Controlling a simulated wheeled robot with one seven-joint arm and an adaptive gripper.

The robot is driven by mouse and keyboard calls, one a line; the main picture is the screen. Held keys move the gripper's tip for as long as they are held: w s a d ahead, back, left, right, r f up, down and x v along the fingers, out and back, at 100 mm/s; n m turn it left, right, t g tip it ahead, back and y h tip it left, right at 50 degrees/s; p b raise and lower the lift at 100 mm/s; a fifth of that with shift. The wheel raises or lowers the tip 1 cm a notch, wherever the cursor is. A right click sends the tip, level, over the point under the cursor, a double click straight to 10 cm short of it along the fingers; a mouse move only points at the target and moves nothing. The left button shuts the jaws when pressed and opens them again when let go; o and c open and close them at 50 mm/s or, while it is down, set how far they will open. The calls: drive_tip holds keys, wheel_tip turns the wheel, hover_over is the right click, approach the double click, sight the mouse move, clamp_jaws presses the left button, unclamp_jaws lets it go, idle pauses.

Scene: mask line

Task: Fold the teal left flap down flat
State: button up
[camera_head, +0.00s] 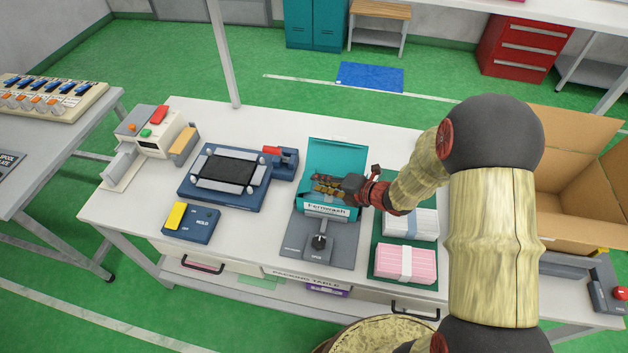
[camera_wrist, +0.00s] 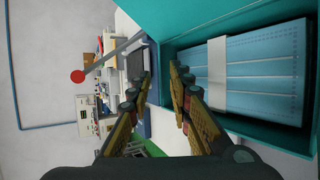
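The teal box (camera_head: 325,211), labelled "Fernwash", sits in a grey fixture with its large back lid (camera_head: 338,153) raised. The wrist view shows the box (camera_wrist: 166,48) on the right, with a stack of light blue masks (camera_wrist: 265,70) inside under a white band. A teal panel (camera_wrist: 215,14) stands along the top of that view; I cannot tell which flap it is. My gripper (camera_head: 322,186) is over the box opening in the head view. In the wrist view my gripper (camera_wrist: 160,72) has its fingertips apart beside the box's edge, with nothing clearly held. The left flap is not clearly visible.
The grey fixture (camera_head: 292,246) has a black knob in front. White (camera_head: 410,225) and pink (camera_head: 405,263) banded stacks lie on the right. A blue press (camera_head: 205,201) stands left, and a cardboard carton (camera_head: 567,225) far right. Bare white table (camera_head: 255,222) shows between press and fixture.

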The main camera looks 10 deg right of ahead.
drive_tip(key=v, duration=0.8)
